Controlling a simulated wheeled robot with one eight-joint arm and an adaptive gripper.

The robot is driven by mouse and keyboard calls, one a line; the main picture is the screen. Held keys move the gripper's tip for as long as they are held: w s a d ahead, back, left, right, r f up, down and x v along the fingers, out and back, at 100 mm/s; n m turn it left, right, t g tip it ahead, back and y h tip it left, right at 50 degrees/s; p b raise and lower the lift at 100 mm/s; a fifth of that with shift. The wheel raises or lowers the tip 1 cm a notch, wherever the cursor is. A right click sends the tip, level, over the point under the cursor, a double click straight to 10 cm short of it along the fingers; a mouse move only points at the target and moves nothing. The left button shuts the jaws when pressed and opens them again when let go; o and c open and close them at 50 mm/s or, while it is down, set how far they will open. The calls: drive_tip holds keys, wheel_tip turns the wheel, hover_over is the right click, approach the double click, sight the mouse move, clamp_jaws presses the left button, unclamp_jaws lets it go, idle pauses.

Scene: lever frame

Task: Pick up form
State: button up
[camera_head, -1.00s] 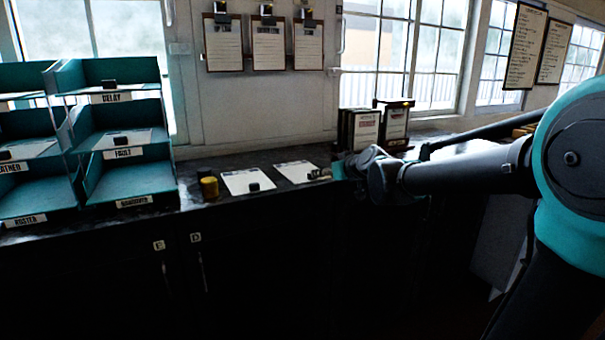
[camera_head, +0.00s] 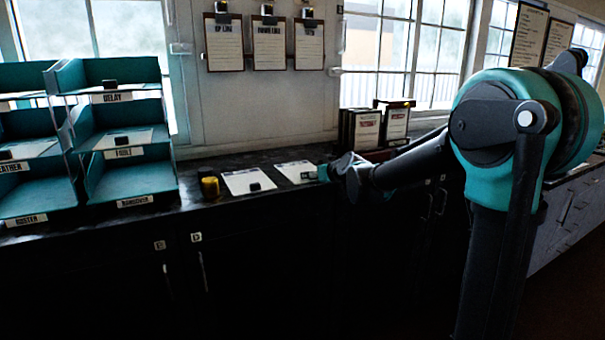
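Two white forms lie on the dark counter: a left form (camera_head: 238,181) and a right form (camera_head: 288,169). A small dark block (camera_head: 254,187) rests on the left form. Another dark block (camera_head: 307,175) is at the right form's near right edge. My gripper (camera_head: 323,173), with a teal part at its end, is low over the counter just right of the right form and close to that block. The fingers are too small and dark to show whether they are open, or whether they touch the block or form.
A teal tray rack (camera_head: 135,185) with labelled compartments stands at the left; some hold papers with dark blocks. A yellow-and-black object (camera_head: 209,187) sits left of the forms. Upright document holders (camera_head: 362,130) stand behind my gripper. Clipboards (camera_head: 268,45) hang on the wall.

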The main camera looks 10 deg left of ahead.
clamp_jaws()
idle(0.4)
